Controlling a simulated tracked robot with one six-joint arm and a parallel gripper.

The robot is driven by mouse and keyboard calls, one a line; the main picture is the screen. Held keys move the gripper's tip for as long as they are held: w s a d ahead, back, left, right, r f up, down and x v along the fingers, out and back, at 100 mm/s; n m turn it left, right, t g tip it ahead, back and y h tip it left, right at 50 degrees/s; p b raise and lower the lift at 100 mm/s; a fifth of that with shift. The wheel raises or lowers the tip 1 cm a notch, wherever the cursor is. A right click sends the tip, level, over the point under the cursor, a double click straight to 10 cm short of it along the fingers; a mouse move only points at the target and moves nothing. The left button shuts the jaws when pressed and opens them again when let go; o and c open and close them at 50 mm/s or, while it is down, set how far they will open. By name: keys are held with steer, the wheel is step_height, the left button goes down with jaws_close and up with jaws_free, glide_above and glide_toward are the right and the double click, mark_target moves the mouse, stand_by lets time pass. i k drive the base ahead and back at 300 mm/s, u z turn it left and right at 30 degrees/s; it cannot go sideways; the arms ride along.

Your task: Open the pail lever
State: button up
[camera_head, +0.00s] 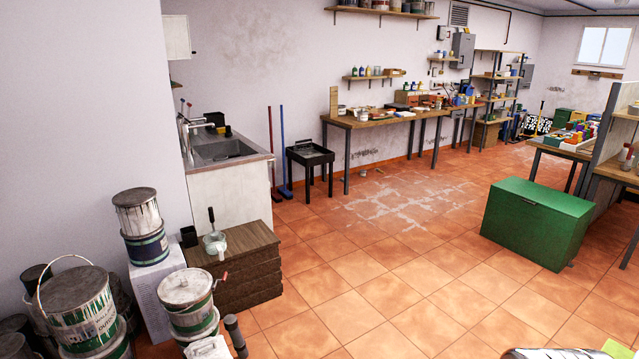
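A white and green pail (193,318) with a worn pale lid stands at the lower left. A thin lever-like part (220,279) with a red end sticks out at the right of its lid. I cannot tell from here whether this is the pail lever or how it is set. A larger paint pail (88,312) with a dark lid and a raised wire handle stands to the left. My gripper is not in view.
Stacked tins (145,240) stand on a white box behind the pails. A brown wooden block (240,265) bears a pale pot (215,242). A dark grey cylinder (235,335) is right of the pail. A green chest (535,222) stands right; the tiled floor between is clear.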

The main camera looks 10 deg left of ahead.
mark_target(222, 281)
steer(key=i, duration=4.15)
steer(key=u, duration=1.95)
